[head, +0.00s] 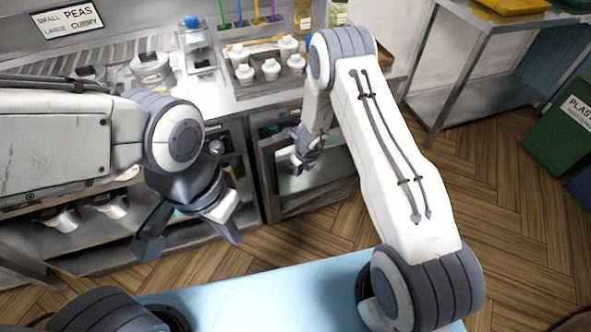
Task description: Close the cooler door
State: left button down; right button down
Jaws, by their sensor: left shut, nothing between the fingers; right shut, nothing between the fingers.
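The cooler stands under the counter, and its door (315,190) is a metal-framed panel with a glassy pane. The door looks ajar, with part of the inside showing above its top edge. My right arm hides its right part. My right gripper (301,160) is shut and empty, in front of the door's upper part; I cannot tell whether it touches. My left gripper (192,236) is shut and empty, pointing down in front of the counter, left of the door.
A lower shelf with several cups (62,220) lies behind my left gripper. A metal table (470,107) and a green bin (562,135) stand at the right. Wooden floor (500,215) is clear between.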

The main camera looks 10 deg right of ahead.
pick_arm(q)
jog(key=shift+a+r+p, duration=0.3)
jog(key=shift+r+p, duration=0.1)
jog(key=shift+r, duration=0.35)
pick_arm(e)
jog(key=shift+w+a+m, duration=0.25)
jog(key=shift+w+m, duration=0.05)
jog(key=shift+w, duration=0.15)
pick_arm(q)
jog(key=shift+f, duration=0.1)
pick_arm(e)
jog(key=shift+f, duration=0.1)
